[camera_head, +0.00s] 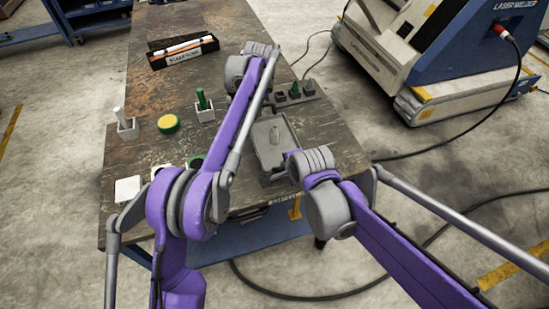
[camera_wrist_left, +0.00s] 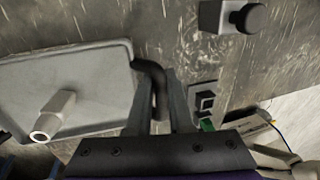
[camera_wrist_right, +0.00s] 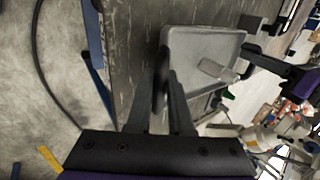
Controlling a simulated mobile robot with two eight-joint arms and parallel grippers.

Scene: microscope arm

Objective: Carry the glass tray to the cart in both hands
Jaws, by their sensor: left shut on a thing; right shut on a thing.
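The tray (camera_head: 270,158) is a shallow grey rectangle near the right end of the workbench, with a small grey vessel (camera_head: 274,135) on it. It also shows in the left wrist view (camera_wrist_left: 95,72) and the right wrist view (camera_wrist_right: 200,48). My left gripper (camera_wrist_left: 166,105) is shut on the dark handle (camera_wrist_left: 153,75) at one end. My right gripper (camera_wrist_right: 165,95) is shut on the handle (camera_wrist_right: 162,65) at the other end. In the head view my arms hide both sets of fingers. I cannot tell whether the tray touches the bench. I cannot surely pick out the cart.
The dark workbench (camera_head: 150,85) holds a black tool box (camera_head: 183,52), a green-topped holder (camera_head: 204,106), a yellow-green disc (camera_head: 168,123), a white holder (camera_head: 126,128) and a knobbed block (camera_head: 292,94). A blue laser welder (camera_head: 455,50) stands right. Cables cross the floor.

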